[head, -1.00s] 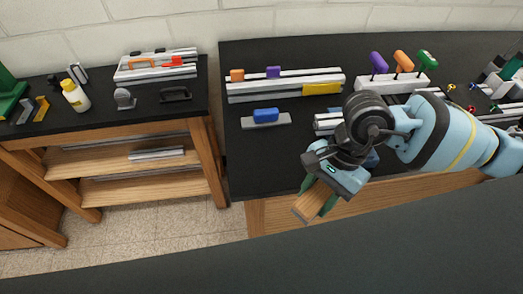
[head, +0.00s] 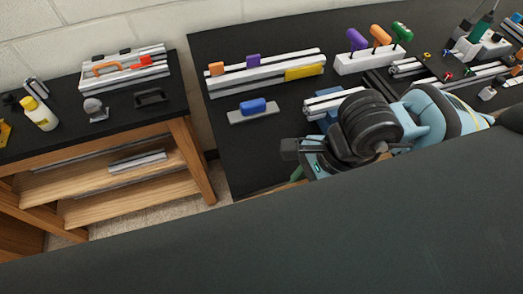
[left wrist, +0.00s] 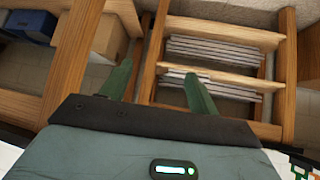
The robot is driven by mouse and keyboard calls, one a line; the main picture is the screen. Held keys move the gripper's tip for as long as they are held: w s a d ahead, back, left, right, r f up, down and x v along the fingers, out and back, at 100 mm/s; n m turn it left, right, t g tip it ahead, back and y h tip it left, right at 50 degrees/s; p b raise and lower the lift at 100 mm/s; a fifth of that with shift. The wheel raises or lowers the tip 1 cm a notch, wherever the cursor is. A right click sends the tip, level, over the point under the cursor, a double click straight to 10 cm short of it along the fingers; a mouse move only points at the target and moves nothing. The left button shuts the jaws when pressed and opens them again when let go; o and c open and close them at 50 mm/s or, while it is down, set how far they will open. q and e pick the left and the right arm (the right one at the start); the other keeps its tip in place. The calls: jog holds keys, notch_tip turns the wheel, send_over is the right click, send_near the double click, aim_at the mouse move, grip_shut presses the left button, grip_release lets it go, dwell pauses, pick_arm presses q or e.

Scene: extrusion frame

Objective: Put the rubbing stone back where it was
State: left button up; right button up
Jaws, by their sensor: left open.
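My right gripper (head: 298,174) is at the front edge of the black bench, with its arm coming in from the right. Only a bit of a green finger shows; the fingertips and anything between them are hidden behind a dark surface in the foreground. A second earlier, a tan block with a grey edge, possibly the rubbing stone, showed between those fingers. My left gripper (left wrist: 157,90) is in the left wrist view only, with green fingers apart and nothing between them. I cannot pick out the rubbing stone for certain now.
On the black bench (head: 235,160) are a blue-handled grey plate (head: 255,108), aluminium profiles (head: 265,72) and a white tool holder (head: 370,62). The left bench carries a yellow-labelled bottle (head: 40,115) and a black handle (head: 150,98). Shelves with metal bars (left wrist: 212,45) show below the left gripper.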

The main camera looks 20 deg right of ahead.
jog(key=w+a+b, duration=0.1)
jog(key=w, duration=0.3)
jog(key=w+b, duration=0.2)
jog(key=w, duration=0.2)
jog(key=w+a+f+b, duration=0.1)
jog(key=w, duration=0.4)
jog(key=shift+a, duration=0.3)
jog(key=shift+w+a+f, duration=0.1)
jog(key=shift+w, duration=0.5)
jog(key=shift+w+a, duration=0.1)
jog(key=shift+w, duration=0.25)
jog(key=f, duration=0.1)
jog(key=w+f, duration=0.1)
jog(key=shift+a+f, duration=0.1)
jog(key=shift+f, duration=0.6)
pick_arm(q)
jog(key=shift+g, duration=0.6)
jog(key=s+f, duration=0.2)
jog(key=f, duration=0.1)
jog(key=s+f, duration=0.1)
jog(key=shift+s+d+f, duration=0.2)
jog(key=shift+s+f, duration=0.05)
jog(key=shift+f, duration=0.1)
pick_arm(e)
jog(key=shift+f, duration=0.1)
